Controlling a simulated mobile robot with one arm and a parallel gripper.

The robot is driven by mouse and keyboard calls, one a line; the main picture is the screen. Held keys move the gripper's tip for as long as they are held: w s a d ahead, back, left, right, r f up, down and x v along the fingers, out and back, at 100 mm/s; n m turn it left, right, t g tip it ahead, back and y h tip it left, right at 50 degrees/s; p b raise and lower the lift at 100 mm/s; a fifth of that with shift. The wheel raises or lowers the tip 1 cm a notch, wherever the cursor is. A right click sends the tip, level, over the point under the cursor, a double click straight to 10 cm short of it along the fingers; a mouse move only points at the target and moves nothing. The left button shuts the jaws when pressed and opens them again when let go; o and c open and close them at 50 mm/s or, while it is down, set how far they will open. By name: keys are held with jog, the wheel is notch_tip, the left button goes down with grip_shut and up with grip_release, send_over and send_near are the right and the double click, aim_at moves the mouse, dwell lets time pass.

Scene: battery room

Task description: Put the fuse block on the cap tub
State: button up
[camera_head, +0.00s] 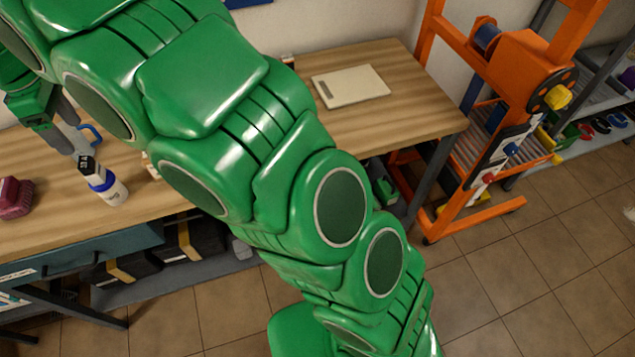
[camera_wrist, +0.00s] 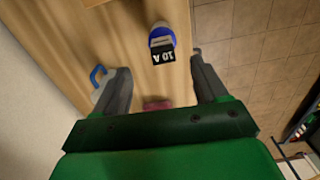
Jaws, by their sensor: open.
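The fuse block (camera_wrist: 163,54), white with a black face reading "10 A", appears to rest on top of the cap tub (camera_wrist: 161,35), which has a blue round rim. In the head view the fuse block (camera_head: 89,166) sits tilted-looking at the top of the white tub with a blue band (camera_head: 110,188), on the wooden workbench. My gripper (camera_wrist: 159,64) is open, with its fingers apart on either side of the block and nothing visibly held. In the head view my gripper (camera_head: 74,138) is partly seen, just behind the block.
A blue-handled mug (camera_wrist: 97,75) stands close to my left finger in the wrist view. A magenta object (camera_head: 15,198) lies at the bench's left. A pale board (camera_head: 350,86) lies at the right of the bench (camera_head: 420,107). An orange frame (camera_head: 447,190) stands beyond.

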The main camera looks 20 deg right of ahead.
jog(key=s+d+r+m, duration=0.2)
jog(key=d+m, duration=0.1)
jog(key=d, duration=0.6)
jog(key=s+d+r+m, duration=0.1)
jog(key=s+d+m, duration=0.15)
jog(key=d, duration=0.65)
jog(key=s+d+r+m, duration=0.2)
jog(key=s+d+m, duration=0.1)
jog(key=d, duration=0.6)
jog(key=s+d+f+m+g, duration=0.1)
jog(key=s+d+m, duration=0.3)
jog(key=s+d, duration=0.5)
jog(key=s+d+f+m, duration=0.4)
jog(key=s+d, duration=0.5)
jog(key=s, duration=0.7)
jog(key=shift+d+f+m+g, duration=0.15)
jog(key=shift+f+m+g, duration=0.1)
jog(key=shift+m+g, duration=0.25)
